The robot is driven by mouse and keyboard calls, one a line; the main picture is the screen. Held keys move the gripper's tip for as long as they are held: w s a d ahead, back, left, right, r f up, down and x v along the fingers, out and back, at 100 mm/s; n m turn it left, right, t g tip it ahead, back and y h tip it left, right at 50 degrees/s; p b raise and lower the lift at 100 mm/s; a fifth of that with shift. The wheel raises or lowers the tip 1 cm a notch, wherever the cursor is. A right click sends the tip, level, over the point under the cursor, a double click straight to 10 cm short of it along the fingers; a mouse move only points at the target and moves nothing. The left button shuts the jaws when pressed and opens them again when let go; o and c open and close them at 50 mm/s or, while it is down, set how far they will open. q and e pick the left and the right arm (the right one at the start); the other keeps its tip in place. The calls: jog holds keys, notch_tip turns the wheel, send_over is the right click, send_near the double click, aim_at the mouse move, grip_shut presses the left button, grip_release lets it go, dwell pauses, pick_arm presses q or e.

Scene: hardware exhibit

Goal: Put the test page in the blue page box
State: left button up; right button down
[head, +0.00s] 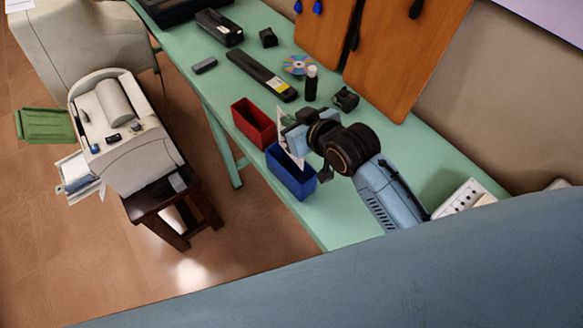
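The blue page box (291,180) is an open-topped box near the front edge of the green table. My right gripper (291,136) is above its far rim, with the arm reaching in from the right. A thin white sheet, the test page (282,122), stands upright at the gripper's fingers and appears gripped between them. Its lower edge comes down at the blue box's opening; I cannot tell how far inside it reaches. The fingers and wrist hide part of the page. My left gripper is out of view.
A red box (254,123) stands just left of the blue one. On the table (345,213) are a dark bottle (311,85), a disc (299,65) and a long black device (262,75). A white printer (118,130) sits on a dark stool at left.

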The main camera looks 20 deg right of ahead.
notch_tip(320, 180, down, 10)
jog(key=shift+f+b, duration=0.15)
jog(key=shift+b, duration=0.4)
jog(key=shift+f, duration=0.1)
jog(key=c, duration=2.1)
grip_release()
jog(key=shift+f, duration=0.1)
jog(key=shift+c, duration=0.2)
jog(key=o, duration=0.5)
jog(key=shift+c, duration=0.2)
jog(key=shift+r, duration=0.25)
jog(key=v, duration=1.2)
jog(key=shift+p, duration=0.45)
jog(key=shift+w, duration=0.1)
